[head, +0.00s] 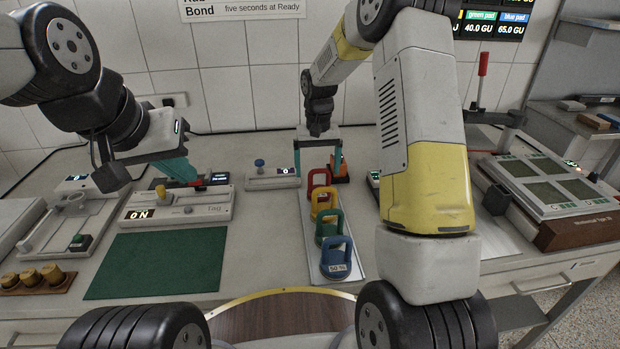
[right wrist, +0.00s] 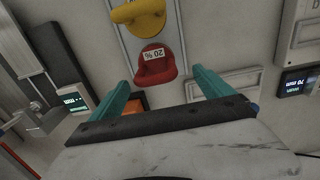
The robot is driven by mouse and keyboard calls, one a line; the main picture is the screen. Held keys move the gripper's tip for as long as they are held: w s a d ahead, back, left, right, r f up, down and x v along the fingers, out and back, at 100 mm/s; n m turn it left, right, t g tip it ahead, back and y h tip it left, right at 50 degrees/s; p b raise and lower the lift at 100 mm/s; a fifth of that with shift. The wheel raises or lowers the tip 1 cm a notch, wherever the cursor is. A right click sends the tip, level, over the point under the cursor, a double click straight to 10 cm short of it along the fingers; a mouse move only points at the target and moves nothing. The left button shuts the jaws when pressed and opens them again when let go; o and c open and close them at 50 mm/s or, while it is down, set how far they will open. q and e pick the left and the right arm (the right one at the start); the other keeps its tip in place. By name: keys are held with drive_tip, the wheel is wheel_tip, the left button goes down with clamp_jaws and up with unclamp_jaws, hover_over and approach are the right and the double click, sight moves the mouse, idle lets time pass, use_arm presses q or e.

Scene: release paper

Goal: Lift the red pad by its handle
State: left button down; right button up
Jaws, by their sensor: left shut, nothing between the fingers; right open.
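The red pad (head: 319,178) stands at the far end of a row of coloured pads on a pale strip. In the right wrist view the red pad (right wrist: 155,68) shows its handle and a "20 %" label. My right gripper (head: 319,160) is open and empty, at the far end of the row by the red pad. In the right wrist view its teal fingers (right wrist: 163,82) are spread wide, with the red pad ahead between their lines; I see no contact. My left gripper (head: 190,177) is shut and empty above the device marked "Tag".
Yellow (head: 324,204), green (head: 329,227) and blue (head: 336,259) pads stand nearer in the row. An orange block (head: 341,170) is close behind the red pad. A green mat (head: 155,264) lies clear at left. A box with a panel (head: 550,185) stands at right.

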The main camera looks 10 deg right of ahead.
drive_tip(key=f, duration=0.4)
drive_tip(key=shift+s+d+f, duration=0.25)
drive_tip(key=shift+s+f, duration=0.05)
drive_tip(key=shift+f, duration=0.75)
drive_tip(key=shift+w+r, duration=0.1)
clamp_jaws()
